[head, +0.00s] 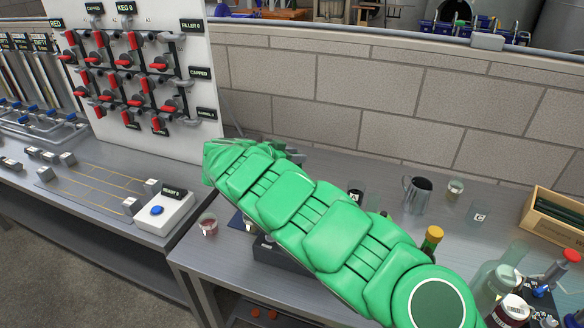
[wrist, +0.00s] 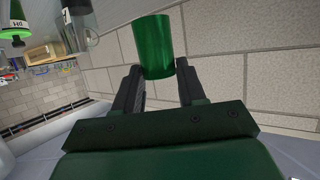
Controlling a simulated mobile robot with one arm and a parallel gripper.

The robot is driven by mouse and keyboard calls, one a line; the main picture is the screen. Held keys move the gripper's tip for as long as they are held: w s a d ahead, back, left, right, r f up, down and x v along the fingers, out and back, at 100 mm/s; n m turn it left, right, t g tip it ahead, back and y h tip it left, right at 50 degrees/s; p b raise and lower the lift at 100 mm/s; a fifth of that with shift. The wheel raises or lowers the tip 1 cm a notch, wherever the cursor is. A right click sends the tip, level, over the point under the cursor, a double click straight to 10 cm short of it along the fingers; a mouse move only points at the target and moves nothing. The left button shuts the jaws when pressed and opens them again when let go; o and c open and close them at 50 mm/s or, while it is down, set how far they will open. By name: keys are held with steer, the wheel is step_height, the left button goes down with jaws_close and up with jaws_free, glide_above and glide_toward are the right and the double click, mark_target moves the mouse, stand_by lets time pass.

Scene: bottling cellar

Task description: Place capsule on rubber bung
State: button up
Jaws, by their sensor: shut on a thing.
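My gripper (wrist: 157,72) is shut on a green cylinder, which I take to be the capsule (wrist: 158,42). The capsule sits between the two dark fingers in the wrist view, its far end beyond the fingertips, with the brick wall behind it. In the head view my gripper (head: 291,153) shows only as a bit of grey past the far end of my green-covered arm, near the wall. The capsule is hidden there. I cannot make out a rubber bung in either view; my arm covers much of the bench.
On the bench (head: 330,165) stand a metal jug (head: 417,194), a small glass (head: 455,189), a labelled glass (head: 478,214) and a pinkish cup (head: 208,224). A wooden crate (head: 530,209) is at the right. A valve panel (head: 205,128) rises at the left.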

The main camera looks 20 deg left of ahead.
steer(key=shift+w+a+f, duration=0.3)
steer(key=shift+w+f, duration=0.2)
steer(key=shift+f, duration=0.2)
steer(key=shift+w+a+f, duration=0.35)
steer(key=shift+w+f, duration=0.1)
steer(key=shift+f, duration=0.25)
steer(key=shift+w+a+f, duration=0.3)
steer(key=shift+w+f, duration=0.2)
steer(key=shift+f, duration=1.7)
steer(key=shift+f, duration=0.15)
steer(key=o, duration=0.6)
steer(key=shift+r, duration=0.2)
steer(key=v, duration=1.1)
steer(key=shift+s+a, duration=0.2)
steer(key=shift+s, duration=0.15)
